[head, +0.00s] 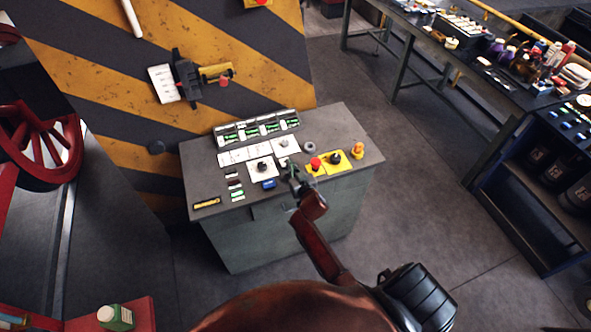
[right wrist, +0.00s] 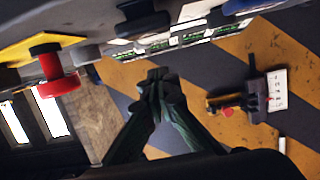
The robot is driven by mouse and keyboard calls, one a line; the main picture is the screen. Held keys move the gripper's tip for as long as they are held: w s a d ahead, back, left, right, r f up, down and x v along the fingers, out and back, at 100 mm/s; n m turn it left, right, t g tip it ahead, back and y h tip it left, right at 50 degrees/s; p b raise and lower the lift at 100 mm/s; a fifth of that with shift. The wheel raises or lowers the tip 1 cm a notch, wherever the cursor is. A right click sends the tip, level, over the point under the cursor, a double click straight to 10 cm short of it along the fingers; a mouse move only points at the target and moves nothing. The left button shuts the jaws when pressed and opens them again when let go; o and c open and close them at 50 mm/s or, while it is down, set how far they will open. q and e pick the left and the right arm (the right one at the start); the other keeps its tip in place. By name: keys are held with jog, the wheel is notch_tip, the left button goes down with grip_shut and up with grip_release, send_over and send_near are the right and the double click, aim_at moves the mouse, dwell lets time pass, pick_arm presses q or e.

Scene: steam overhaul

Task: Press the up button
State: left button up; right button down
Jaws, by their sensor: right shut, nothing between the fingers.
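The grey control console (head: 300,212) stands in the middle of the head view. Its sloped top carries white plates with dark controls, a red mushroom button (head: 316,163) on a yellow plate, and a dark knob (head: 335,158) on another yellow plate. I cannot tell which control is the up button; the labels are too small to read. My right gripper (head: 291,172) is over the front middle of the top, left of the red button. In the right wrist view its fingers (right wrist: 158,78) are shut and empty, and the red button (right wrist: 50,82) shows at left. Contact is unclear. My left gripper is out of view.
A row of green-lit displays (head: 256,127) lines the console's back, and an orange lamp (head: 358,149) stands at its right. A striped wall (head: 110,75) with a lever box (head: 187,78) rises behind. A cluttered workbench (head: 480,55) is at upper right. Bare floor lies between.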

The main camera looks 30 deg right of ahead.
jog(key=v, duration=0.6)
jog(key=shift+r, duration=0.25)
dwell(5.7)
